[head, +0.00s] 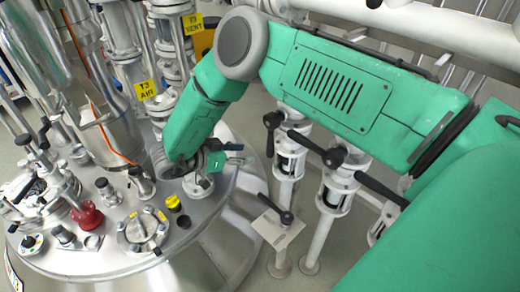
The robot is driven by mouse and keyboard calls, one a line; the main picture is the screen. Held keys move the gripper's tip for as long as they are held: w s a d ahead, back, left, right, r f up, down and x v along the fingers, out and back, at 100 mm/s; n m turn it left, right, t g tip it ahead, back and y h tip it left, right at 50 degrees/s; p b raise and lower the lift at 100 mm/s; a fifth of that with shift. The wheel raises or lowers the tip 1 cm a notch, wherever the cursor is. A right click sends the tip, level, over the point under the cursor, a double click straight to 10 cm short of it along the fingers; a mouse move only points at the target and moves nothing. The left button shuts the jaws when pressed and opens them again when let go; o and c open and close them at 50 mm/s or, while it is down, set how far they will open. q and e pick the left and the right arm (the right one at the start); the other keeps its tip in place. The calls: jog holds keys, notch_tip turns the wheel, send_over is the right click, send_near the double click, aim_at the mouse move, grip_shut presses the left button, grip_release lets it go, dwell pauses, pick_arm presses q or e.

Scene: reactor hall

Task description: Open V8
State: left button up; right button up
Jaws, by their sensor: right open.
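My green right arm reaches in from the right and bends down to the rim of the steel vessel lid (110,262). My right gripper (226,154) is small and dark at the end of the arm and is open. It is close to a fitting (198,184) on the right side of the lid. I cannot tell whether it touches anything. No label reading V8 is legible, so I cannot tell which valve it is. Several black-handled valves stand on white pipes, one of them (334,157) below my forearm. My left gripper is out of view.
Yellow tags read T3 AIR (146,90) and T3 VENT (192,24). A red knob (87,216) and a yellow cap (173,203) stand on the lid. A white plate (277,228) is right of the vessel. Vertical pipes crowd the upper left.

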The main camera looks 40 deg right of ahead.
jog(key=shift+v, duration=1.25)
jog(key=s+f+n+t+y, duration=0.3)
jog(key=f+n+t+y, duration=0.3)
jog(key=f+n+t, duration=0.55)
jog(key=s+a+n+g+y, duration=0.1)
jog(key=s+n+g+y, duration=0.2)
jog(key=s, duration=1.1)
jog(key=s+a+f+n+g+y, duration=0.1)
jog(key=s+n+g+y, duration=0.3)
jog(key=s, duration=0.9)
jog(key=shift+s+a+f+n+g, duration=0.35)
jog(key=shift+n+g, duration=0.3)
jog(key=shift+g, duration=0.5)
